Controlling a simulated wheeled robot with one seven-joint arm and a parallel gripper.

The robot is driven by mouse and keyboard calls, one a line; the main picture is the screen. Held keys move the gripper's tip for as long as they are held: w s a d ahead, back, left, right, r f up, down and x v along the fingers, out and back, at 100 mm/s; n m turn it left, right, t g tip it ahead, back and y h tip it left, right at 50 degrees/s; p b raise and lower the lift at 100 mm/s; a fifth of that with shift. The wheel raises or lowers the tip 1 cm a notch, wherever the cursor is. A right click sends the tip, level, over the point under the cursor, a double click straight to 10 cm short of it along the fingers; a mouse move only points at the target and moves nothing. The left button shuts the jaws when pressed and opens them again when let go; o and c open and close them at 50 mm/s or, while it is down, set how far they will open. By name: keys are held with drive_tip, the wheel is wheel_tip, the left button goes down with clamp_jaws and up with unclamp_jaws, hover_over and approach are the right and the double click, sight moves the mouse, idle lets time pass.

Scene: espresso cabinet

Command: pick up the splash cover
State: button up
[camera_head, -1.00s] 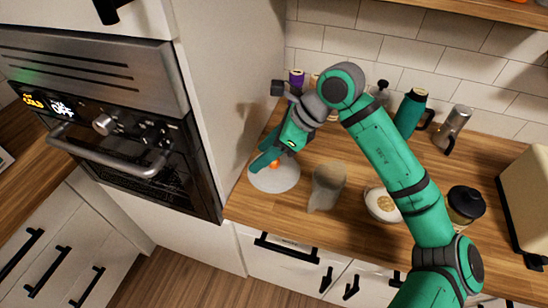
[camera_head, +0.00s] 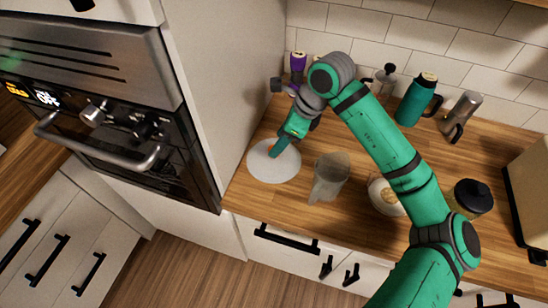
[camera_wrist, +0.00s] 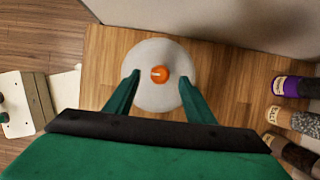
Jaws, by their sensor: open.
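The splash cover (camera_head: 262,170) is a round, pale grey-white disc. It lies flat on the wooden counter near the tall cabinet side. In the wrist view, the splash cover (camera_wrist: 152,97) shows an orange knob (camera_wrist: 159,74) at its middle. My gripper (camera_wrist: 160,78) is open and empty, with one green finger on each side of the knob in that view. In the head view, my gripper (camera_head: 278,149) points down over the disc, and its fingers largely hide the knob. I cannot tell how high the fingertips are above it.
A translucent grey pitcher (camera_head: 330,176) stands right of the disc. A white, round container (camera_head: 383,196) and a dark-lidded jar (camera_head: 470,198) are farther right. A purple-topped bottle (camera_head: 298,63) stands behind. The cabinet side (camera_head: 232,90) is close at left.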

drive_tip(key=shift+x, duration=1.6)
clamp_jaws()
drive_tip(key=shift+r, duration=0.1)
